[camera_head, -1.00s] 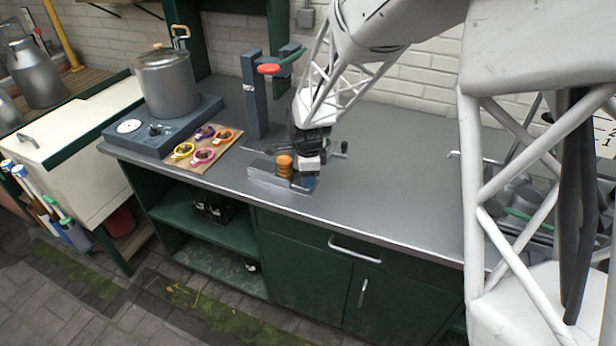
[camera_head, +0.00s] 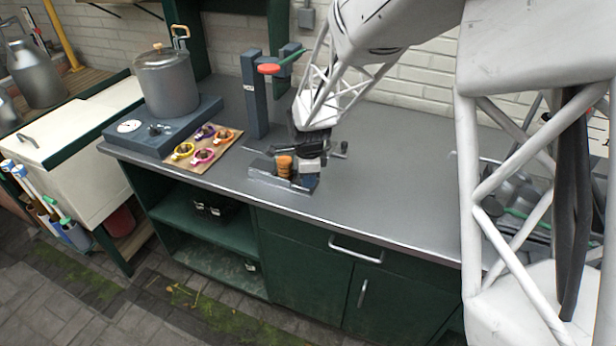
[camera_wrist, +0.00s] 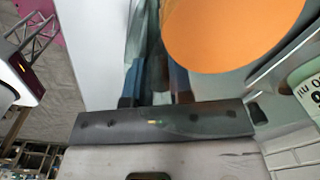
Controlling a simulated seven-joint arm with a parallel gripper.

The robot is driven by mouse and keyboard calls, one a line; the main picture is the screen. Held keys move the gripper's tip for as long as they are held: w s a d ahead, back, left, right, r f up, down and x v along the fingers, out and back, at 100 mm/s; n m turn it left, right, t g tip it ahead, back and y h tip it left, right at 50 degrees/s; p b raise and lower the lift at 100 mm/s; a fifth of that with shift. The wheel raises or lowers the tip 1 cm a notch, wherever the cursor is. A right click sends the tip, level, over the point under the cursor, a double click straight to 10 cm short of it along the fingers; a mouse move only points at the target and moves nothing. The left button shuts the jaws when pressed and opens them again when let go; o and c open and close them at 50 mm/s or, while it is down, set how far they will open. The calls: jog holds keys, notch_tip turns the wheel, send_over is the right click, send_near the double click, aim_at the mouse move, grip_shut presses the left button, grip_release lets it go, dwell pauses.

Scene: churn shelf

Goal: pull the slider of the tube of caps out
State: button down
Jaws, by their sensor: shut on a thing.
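The tube of caps stands near the front edge of the grey bench. Its orange caps (camera_head: 285,166) form a short upright stack over a grey base (camera_head: 268,182). In the wrist view one orange cap (camera_wrist: 230,30) fills the upper right, very close. My gripper (camera_head: 309,172) is low at the right side of the stack, right at the base. In the wrist view its two blue-sided fingers (camera_wrist: 154,78) are close together on a narrow part, which I take for the slider. The slider itself is mostly hidden by my gripper in the head view.
To the left are a board (camera_head: 190,165) with several coloured rings and a steel pot (camera_head: 166,82) on a grey unit. The bench top (camera_head: 400,190) to the right is clear.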

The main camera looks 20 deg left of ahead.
jog(key=d, duration=0.7)
jog(key=shift+d, duration=0.25)
jog(key=c, duration=1)
grip_release()
jog(key=shift+r, duration=0.1)
jog(key=shift+s+r, duration=0.15)
jog(key=shift+r, duration=3.7)
jog(key=shift+d, duration=0.1)
